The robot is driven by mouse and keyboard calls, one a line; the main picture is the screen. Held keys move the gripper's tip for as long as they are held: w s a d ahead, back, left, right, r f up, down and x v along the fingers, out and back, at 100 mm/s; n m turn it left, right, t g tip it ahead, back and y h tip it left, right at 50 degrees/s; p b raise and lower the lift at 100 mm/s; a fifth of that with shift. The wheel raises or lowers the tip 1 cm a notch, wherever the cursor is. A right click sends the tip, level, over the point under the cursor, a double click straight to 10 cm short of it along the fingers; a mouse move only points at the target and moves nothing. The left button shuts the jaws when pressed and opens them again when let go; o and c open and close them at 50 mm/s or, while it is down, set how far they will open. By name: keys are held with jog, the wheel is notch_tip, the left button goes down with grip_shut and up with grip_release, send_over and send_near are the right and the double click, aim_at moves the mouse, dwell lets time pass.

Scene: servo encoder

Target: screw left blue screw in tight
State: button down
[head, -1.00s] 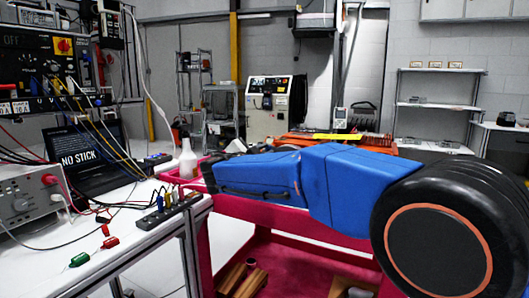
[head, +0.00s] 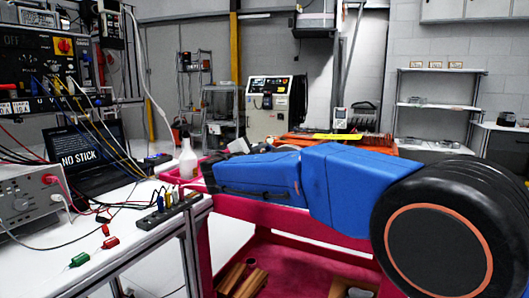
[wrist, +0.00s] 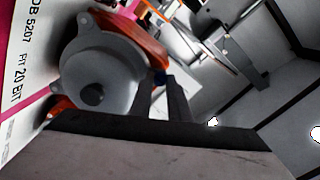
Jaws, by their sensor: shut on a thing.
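In the wrist view, the encoder (wrist: 98,82) is a round grey metal body with a dark centre hole and an orange part along its upper right edge. My gripper (wrist: 163,88) has its two dark fingers close together beside the encoder's right side. A small blue screw (wrist: 161,77) shows at the fingertips, and the fingers are shut on it. How deep the screw sits is hidden. In the head view my blue arm covers the gripper and the screw.
A printed white label sheet (wrist: 22,70) lies left of the encoder. In the head view a red cart (head: 255,212) stands under my arm, with a white bottle (head: 187,160) at its left. A white bench (head: 125,205) with cables and a laptop (head: 88,157) is at left.

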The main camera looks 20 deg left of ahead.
jog(key=c, duration=1.6)
grip_release()
jog(key=shift+c, duration=0.2)
jog(key=shift+s, duration=0.1)
jog(key=s+a, duration=0.1)
jog(key=s, duration=1.6)
jog(key=shift+s+a, duration=0.15)
